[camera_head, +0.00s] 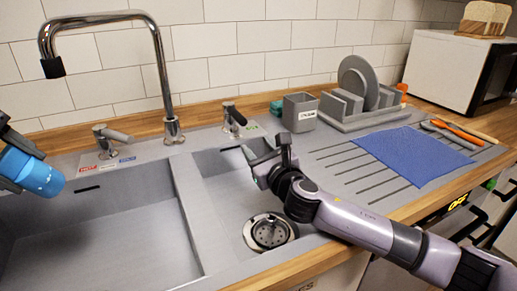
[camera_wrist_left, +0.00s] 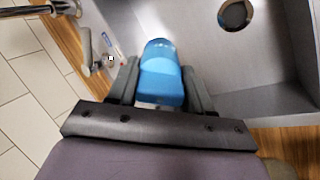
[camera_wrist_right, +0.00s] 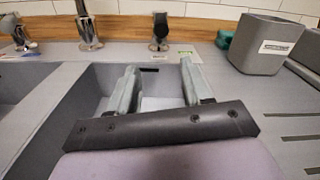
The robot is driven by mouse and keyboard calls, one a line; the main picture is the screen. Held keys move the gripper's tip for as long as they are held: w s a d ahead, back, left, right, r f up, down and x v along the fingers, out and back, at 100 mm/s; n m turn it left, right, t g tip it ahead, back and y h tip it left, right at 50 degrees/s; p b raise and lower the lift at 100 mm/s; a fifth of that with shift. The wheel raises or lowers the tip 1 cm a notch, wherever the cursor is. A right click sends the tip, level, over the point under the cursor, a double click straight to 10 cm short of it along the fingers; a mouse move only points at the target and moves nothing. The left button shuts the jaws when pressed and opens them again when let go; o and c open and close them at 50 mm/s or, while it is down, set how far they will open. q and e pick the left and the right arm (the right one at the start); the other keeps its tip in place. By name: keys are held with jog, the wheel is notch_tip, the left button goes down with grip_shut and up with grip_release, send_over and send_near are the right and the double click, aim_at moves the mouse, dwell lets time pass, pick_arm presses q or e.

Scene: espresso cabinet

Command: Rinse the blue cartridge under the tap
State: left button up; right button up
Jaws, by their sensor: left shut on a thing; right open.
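The blue cartridge (camera_head: 34,173) is at the far left of the head view, over the left edge of the large basin. My left gripper (camera_wrist_left: 160,82) is shut on the blue cartridge (camera_wrist_left: 161,68), which points away from the wrist. The tap (camera_head: 163,75) arches up behind the sink, its dark spout end (camera_head: 52,68) to the upper left; no water shows from it. My right gripper (camera_head: 267,165) is open and empty over the small basin; its fingers (camera_wrist_right: 160,88) stand apart in the right wrist view.
A lever with red and blue labels (camera_head: 108,136) and another lever (camera_head: 234,117) flank the tap. The large basin (camera_head: 105,245) is empty. A grey holder (camera_head: 299,112), dish rack (camera_head: 357,110) and blue cloth (camera_head: 412,155) stand right.

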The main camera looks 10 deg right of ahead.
pick_arm(q)
jog(key=shift+f, duration=0.1)
pick_arm(e)
jog(key=shift+s+a+f+g, duration=0.15)
jog(key=shift+f+g, duration=0.15)
jog(key=shift+f, duration=0.4)
pick_arm(q)
jog(key=shift+s+a+r+p, duration=0.25)
jog(key=shift+s+a+r, duration=0.1)
jog(key=shift+s+r, duration=0.2)
jog(key=shift+s+a+r+p, duration=0.25)
jog(key=shift+s+a+r, duration=0.05)
jog(key=shift+s+r, duration=0.25)
jog(key=shift+s+a+r+p, duration=0.2)
jog(key=shift+s+a+r, duration=0.05)
jog(key=shift+s+r, duration=0.25)
jog(key=shift+s+a+r+p, duration=0.15)
jog(key=shift+s+a+r, duration=0.1)
jog(key=shift+s+r, duration=0.25)
pick_arm(e)
notch_tip(320, 180, up, 2)
pick_arm(q)
jog(key=shift+f, duration=0.1)
